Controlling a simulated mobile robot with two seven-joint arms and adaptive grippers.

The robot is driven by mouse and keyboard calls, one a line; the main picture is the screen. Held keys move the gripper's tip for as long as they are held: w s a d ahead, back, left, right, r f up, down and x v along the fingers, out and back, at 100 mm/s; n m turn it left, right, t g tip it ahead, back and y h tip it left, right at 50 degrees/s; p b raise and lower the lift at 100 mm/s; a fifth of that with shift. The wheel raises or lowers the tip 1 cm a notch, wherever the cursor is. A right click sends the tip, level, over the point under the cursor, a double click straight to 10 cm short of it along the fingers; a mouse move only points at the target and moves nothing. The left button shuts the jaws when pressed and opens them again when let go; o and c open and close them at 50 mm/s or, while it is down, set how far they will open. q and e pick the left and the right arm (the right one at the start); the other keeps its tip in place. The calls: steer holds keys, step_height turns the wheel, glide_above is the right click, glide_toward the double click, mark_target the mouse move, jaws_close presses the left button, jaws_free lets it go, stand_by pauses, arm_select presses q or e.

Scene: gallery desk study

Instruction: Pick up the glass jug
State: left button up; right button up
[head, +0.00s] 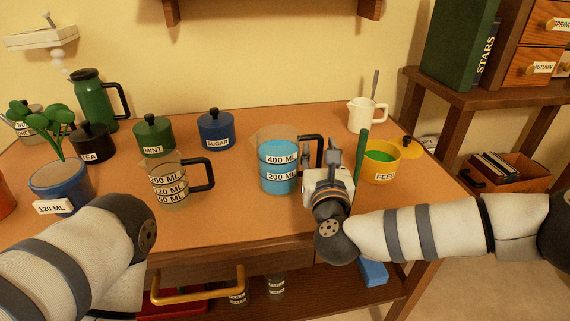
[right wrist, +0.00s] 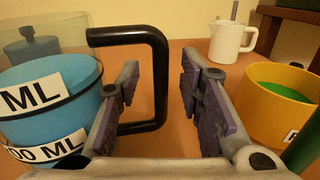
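The larger glass jug (head: 278,180) stands upright on the desk, with blue contents, 400 ML and 200 ML labels and a black handle (head: 318,140) on its right. It fills the left of the right wrist view (right wrist: 45,100). My right gripper (head: 334,155) is just right of this jug, by its handle. In the right wrist view its two fingers (right wrist: 160,80) are apart, with the handle's upright bar showing between them; contact is not visible. A smaller clear measuring jug (head: 170,170) stands to the left. My left arm enters at lower left; its gripper is not visible.
A yellow FEED tin (head: 381,168) with green contents stands close right of my right gripper, beside an upright green rod (head: 362,150). A white jug (head: 361,118) is behind. Green MINT (head: 154,138) and blue SUGAR (head: 215,133) canisters stand at the back. The front centre is clear.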

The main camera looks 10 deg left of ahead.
mark_target(321, 139)
jaws_close()
steer(key=shift+r, duration=0.1)
steer(key=shift+r, duration=0.3)
step_height(321, 139, up, 3)
steer(key=shift+f, duration=0.1)
arm_select(q)
steer(key=shift+w+r+t+p, duration=0.4)
steer(key=shift+w+r+p, duration=0.7)
steer(key=shift+r, duration=0.15)
arm_select(e)
steer(key=s+r, duration=0.9)
steer(key=s, duration=0.5)
steer(key=shift+d+r, duration=0.25)
steer(key=shift+d, duration=0.05)
steer(key=shift+r, duration=0.1)
